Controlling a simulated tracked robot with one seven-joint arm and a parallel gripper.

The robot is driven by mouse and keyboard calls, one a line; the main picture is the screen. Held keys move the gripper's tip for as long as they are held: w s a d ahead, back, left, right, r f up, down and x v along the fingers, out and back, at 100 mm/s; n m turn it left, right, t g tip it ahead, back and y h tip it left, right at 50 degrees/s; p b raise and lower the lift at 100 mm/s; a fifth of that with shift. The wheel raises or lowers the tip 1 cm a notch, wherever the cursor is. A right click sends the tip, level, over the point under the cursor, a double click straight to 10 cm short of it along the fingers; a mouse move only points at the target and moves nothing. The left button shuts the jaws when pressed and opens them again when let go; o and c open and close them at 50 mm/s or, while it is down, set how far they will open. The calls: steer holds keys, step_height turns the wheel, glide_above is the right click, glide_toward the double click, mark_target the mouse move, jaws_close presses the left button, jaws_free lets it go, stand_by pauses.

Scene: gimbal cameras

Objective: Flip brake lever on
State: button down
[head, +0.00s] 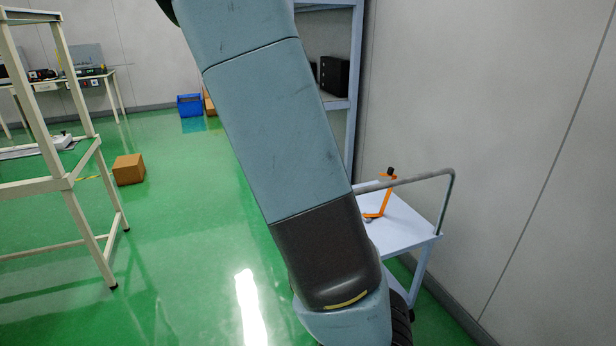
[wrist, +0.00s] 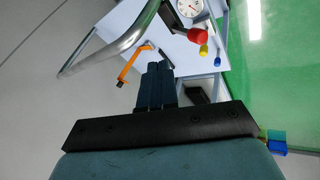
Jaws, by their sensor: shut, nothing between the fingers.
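An orange lever (head: 380,204) with a black tip stands on a pale blue cart (head: 415,231) beside the right wall. In the wrist view the orange lever (wrist: 131,66) lies just left of my gripper (wrist: 157,66), its black end toward the lower left. The dark blue fingers are together and hold nothing. A small gap shows between the fingers and the lever, though depth is hard to judge. In the head view my arm hides my gripper and part of the cart.
A bent metal handrail (head: 420,178) arches over the cart near the lever. The wrist view shows a red knob (wrist: 197,35) and a round gauge (wrist: 189,9). A shelf rack (head: 352,95) stands behind my arm.

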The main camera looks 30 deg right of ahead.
steer(key=shift+a+r, duration=0.35)
steer(key=shift+r, duration=0.15)
steer(key=shift+s, duration=0.1)
stand_by(0.3)
